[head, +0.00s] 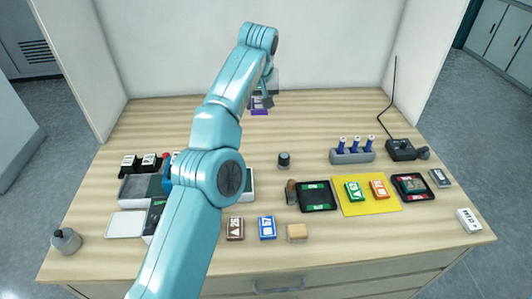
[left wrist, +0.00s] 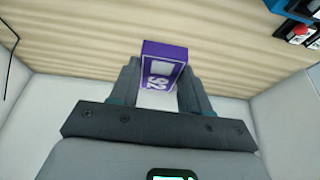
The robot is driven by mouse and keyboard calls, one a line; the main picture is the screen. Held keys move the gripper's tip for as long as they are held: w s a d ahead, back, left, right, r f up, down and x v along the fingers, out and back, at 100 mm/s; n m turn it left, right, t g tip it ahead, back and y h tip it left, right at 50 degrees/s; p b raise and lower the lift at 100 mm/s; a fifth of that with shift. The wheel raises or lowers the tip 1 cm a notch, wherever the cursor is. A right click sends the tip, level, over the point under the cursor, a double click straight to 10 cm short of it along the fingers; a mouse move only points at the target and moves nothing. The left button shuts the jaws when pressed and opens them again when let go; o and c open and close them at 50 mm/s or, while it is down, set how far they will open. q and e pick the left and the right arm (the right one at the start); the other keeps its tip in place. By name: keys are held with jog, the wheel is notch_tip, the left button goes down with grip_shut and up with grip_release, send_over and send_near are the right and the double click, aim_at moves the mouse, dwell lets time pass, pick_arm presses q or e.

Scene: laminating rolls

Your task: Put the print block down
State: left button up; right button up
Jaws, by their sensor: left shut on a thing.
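A purple print block (left wrist: 163,65) with white marks is between the two fingers of my left gripper (left wrist: 162,90) in the left wrist view. The fingers are shut on its sides. In the head view the purple block (head: 259,106) shows low at the back of the table (head: 310,112), partly behind my left gripper (head: 264,98). I cannot tell whether the block touches the table top. My right gripper is in neither view.
Other blocks, brown (head: 235,228), blue (head: 267,227) and tan (head: 297,232), stand at the front. A yellow mat (head: 365,208) holds a green and an orange block. A grey rack (head: 352,156) holds blue-capped bottles. The back of the table is largely clear.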

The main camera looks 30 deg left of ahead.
aim_at(258, 104)
pick_arm(q)
jog(key=shift+w+a+f, duration=0.15)
jog(key=shift+a+f, duration=0.05)
jog(key=shift+f, duration=0.2)
jog(key=shift+f, duration=0.2)
jog(key=shift+w+a+f, duration=0.2)
jog(key=shift+f, duration=0.1)
jog(key=shift+w+f, duration=0.2)
jog(key=shift+f, duration=0.25)
jog(key=shift+w, duration=0.1)
jog(key=shift+f, duration=0.1)
